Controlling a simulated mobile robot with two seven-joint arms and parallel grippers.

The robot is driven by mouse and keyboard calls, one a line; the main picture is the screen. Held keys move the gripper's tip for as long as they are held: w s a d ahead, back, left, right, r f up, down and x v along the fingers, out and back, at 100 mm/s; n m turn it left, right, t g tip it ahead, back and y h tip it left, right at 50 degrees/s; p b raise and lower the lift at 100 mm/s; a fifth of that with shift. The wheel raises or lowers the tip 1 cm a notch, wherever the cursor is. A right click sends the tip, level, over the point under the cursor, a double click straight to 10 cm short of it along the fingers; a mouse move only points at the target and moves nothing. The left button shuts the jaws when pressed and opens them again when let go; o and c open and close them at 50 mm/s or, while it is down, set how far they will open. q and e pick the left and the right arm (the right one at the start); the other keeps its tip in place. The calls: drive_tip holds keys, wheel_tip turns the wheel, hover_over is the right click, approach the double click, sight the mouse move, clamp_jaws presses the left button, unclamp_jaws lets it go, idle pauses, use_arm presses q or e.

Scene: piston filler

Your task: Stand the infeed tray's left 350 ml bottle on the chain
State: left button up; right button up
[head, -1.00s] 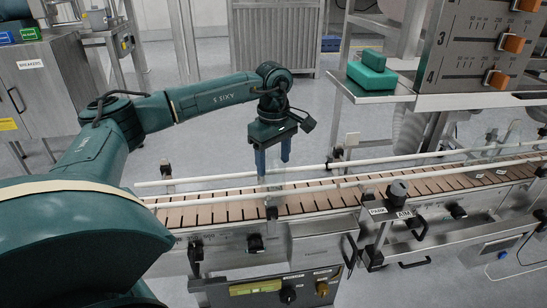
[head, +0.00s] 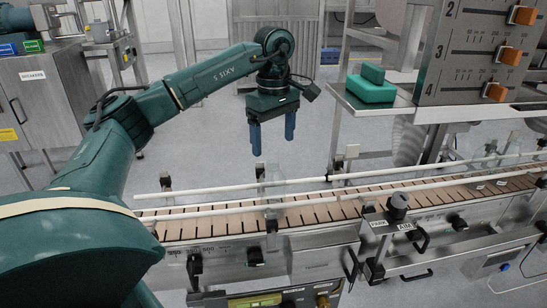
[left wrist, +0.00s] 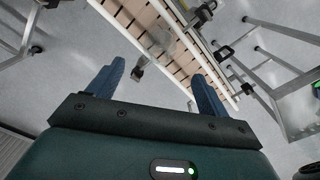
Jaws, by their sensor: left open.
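A clear, see-through bottle (head: 272,184) stands upright on the brown slatted chain (head: 330,211), between the white guide rails. It also shows faintly in the left wrist view (left wrist: 160,41), over the chain. My left gripper (head: 273,142) is above and a little behind the bottle, with its two blue fingers apart and nothing between them. The fingers are clear of the bottle and also show spread in the left wrist view (left wrist: 157,75). I cannot make out the infeed tray. My right gripper is not in view.
White guide rails (head: 400,174) run along the chain. More clear bottles (head: 487,158) stand near its right end. A shelf with green blocks (head: 372,88) and a slider panel (head: 480,50) stand at the back right. Open floor lies behind the conveyor.

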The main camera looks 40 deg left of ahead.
use_arm(q)
drive_tip(key=shift+r, duration=1.6)
drive_tip(key=s+d+f+g+h, duration=0.1)
drive_tip(key=d+f+h, duration=0.4)
drive_tip(key=d, duration=0.7)
drive_tip(key=s+d+f+g+h, duration=0.1)
drive_tip(key=d+f+h, duration=0.35)
drive_tip(key=d, duration=0.75)
drive_tip(key=s+d+r+n+t+h, duration=0.1)
drive_tip(key=s+d+n+t+h, duration=0.1)
drive_tip(key=s+d+n+h, duration=0.35)
drive_tip(key=s+d+r+n+t+h, duration=0.1)
drive_tip(key=s+d+n+h, duration=0.1)
drive_tip(key=d+n+h, duration=0.6)
drive_tip(key=w+a+f+n+t+y, duration=0.1)
drive_tip(key=a+f+n+t+y, duration=0.2)
drive_tip(key=f+n+t+y, duration=0.7)
drive_tip(key=w+a+f+n+t+y, duration=0.1)
drive_tip(key=w+a+n+t+y, duration=0.35)
drive_tip(key=n, duration=1.25)
drive_tip(key=s+a+f+n+g+y, duration=0.2)
drive_tip(key=s+f+n+g+y, duration=0.2)
drive_tip(key=s+f+n, duration=0.7)
wheel_tip(320, 180, down, 4)
drive_tip(key=shift+s+a+r, duration=0.1)
drive_tip(key=shift+s+a, duration=0.1)
drive_tip(key=shift+s, duration=1)
